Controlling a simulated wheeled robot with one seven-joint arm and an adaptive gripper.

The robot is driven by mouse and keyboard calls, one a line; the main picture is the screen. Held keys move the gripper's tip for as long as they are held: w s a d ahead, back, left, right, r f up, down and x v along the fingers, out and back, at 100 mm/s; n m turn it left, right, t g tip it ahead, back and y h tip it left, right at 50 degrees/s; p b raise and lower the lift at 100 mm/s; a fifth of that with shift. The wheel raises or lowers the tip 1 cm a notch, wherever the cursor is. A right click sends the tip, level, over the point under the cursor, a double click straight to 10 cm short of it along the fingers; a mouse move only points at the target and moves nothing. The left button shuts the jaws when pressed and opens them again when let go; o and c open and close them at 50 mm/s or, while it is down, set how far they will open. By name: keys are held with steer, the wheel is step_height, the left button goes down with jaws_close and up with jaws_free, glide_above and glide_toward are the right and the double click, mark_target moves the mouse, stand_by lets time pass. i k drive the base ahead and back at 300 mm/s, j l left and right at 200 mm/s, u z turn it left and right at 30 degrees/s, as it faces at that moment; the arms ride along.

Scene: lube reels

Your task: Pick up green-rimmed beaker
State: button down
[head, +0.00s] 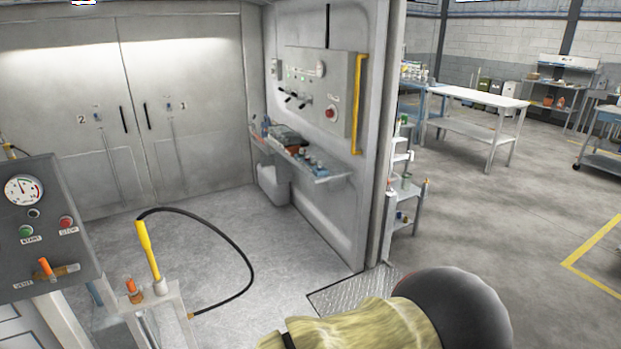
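I cannot make out a green-rimmed beaker for certain. A small greenish container (406,181) stands on the narrow stepped shelf stand (410,192) just right of the booth wall. Another small green item (404,119) sits higher on the same stand. Both are too small to tell whether either is a beaker with a green rim. My gripper is not in view. A part of what looks like my own arm, yellowish with a dark rounded end, shows at the bottom right of centre.
The booth wall (381,130) stands left of the shelf stand. A wall shelf (322,177) inside holds small items. A gauge panel (40,215) and a stand with a yellow handle (147,250) and black hose are at left. The floor (500,230) at right is open. A white-topped table (478,97) stands behind.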

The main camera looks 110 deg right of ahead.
mark_target(406, 179)
steer(key=z, duration=4.55)
steer(key=i+z, duration=0.25)
steer(key=i, duration=0.4)
steer(key=i+j+z, duration=0.2)
steer(key=i, duration=0.45)
steer(key=i+j+z, duration=0.1)
steer(key=i+z, duration=0.15)
steer(key=i, duration=0.4)
steer(key=i+l+u, duration=0.1)
steer(key=i, duration=0.5)
steer(key=i+l+u, duration=0.1)
steer(key=i, duration=0.55)
steer(key=i+l+u, duration=0.1)
steer(key=i, duration=0.5)
steer(key=i+u, duration=0.5)
steer(key=i+l+u, duration=0.25)
steer(key=u, duration=0.2)
steer(key=i+l+u, duration=0.3)
steer(key=u, duration=0.2)
steer(key=i+l+u, duration=0.25)
steer(key=l+u, duration=0.2)
steer(key=i+l+u, duration=0.15)
steer(key=i+l, duration=0.3)
steer(key=i, duration=0.1)
